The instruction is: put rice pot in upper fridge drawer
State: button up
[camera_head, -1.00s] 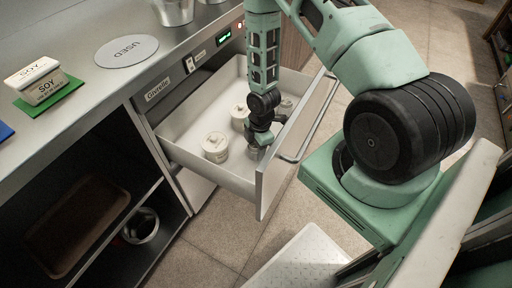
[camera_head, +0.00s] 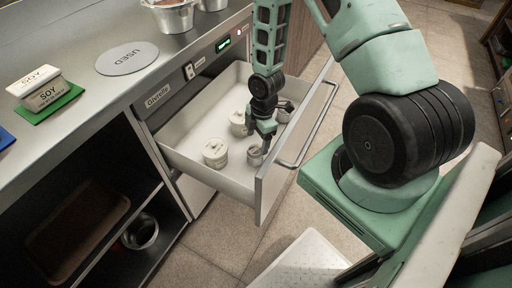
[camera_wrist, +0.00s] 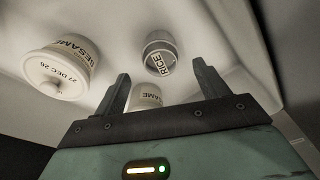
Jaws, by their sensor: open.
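The rice pot (camera_wrist: 160,54), a small grey pot labelled RICE, stands in the drawer ahead of my fingertips in the wrist view. In the head view a small grey pot (camera_head: 254,155) stands on the floor of the open drawer (camera_head: 188,168), just below my gripper; its label cannot be read there. My gripper (camera_head: 267,138) is inside the drawer, pointing down. In the wrist view my gripper (camera_wrist: 161,76) has its two fingers apart, with nothing held between them. A lidded cream sesame pot (camera_wrist: 60,68) and another sesame pot (camera_wrist: 146,97), partly hidden by my gripper, also show.
A cream pot (camera_head: 214,152) stands left of the grey one, with another (camera_head: 239,123) behind. A further pot (camera_head: 284,109) is by the drawer front. The counter (camera_head: 88,75) holds a soy tub (camera_head: 40,88), a USED disc (camera_head: 127,58) and metal containers (camera_head: 174,18).

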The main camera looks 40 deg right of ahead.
aim_at(258, 147)
notch_tip(258, 147, up, 4)
jog(key=shift+d+r, duration=0.15)
jog(key=shift+r, duration=0.05)
jog(key=s+a+r+m, duration=0.2)
jog(key=a+r+m, duration=0.1)
jog(key=a+r, duration=1.1)
jog(key=s+a+r+m, duration=0.2)
jog(key=s+a+r, duration=0.3)
jog(key=s, duration=0.2)
jog(key=s+a+r+m, duration=0.2)
jog(key=s+a+r, duration=0.3)
jog(key=s, duration=0.3)
jog(key=shift+r+m+h, duration=0.4)
jog(key=shift+r, duration=0.4)
jog(key=shift+s, duration=0.1)
notch_tip(258, 147, up, 7)
jog(key=p, duration=0.7)
